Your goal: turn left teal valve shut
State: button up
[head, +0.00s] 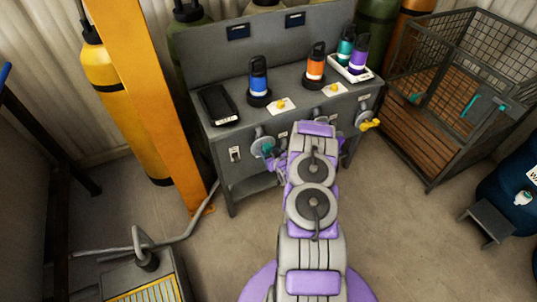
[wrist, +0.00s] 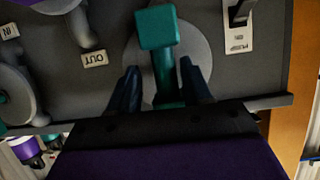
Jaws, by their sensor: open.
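The left teal valve (head: 267,150) is on the front panel of the grey bench, at its left side. In the wrist view its teal handle (wrist: 157,28) crosses a round grey disc and runs down between my fingers. My gripper (wrist: 160,82) is open, with one dark finger on each side of the handle. I cannot tell whether either finger touches it. In the head view my gripper (head: 275,161) is at the bench front beside the valve, partly hidden by my arm.
The bench (head: 230,118) carries a blue-banded bottle (head: 259,82), an orange-banded bottle (head: 315,66) and a white tray (head: 352,74) with two bottles. A yellow valve (head: 370,125) is further right. An orange post (head: 142,95) stands left, a wire cage (head: 440,95) right. "OUT" (wrist: 94,58) labels the panel.

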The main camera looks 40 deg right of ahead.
jog(key=shift+w+d+f, duration=0.1)
jog(key=shift+w+f, duration=0.05)
jog(key=shift+w, duration=0.3)
jog(key=shift+a+r, duration=0.2)
jog(key=shift+a, duration=0.4)
jog(key=shift+d+f, duration=0.1)
jog(key=shift+d, duration=0.3)
jog(key=c, duration=0.6)
jog(key=shift+a, duration=0.1)
grip_shut()
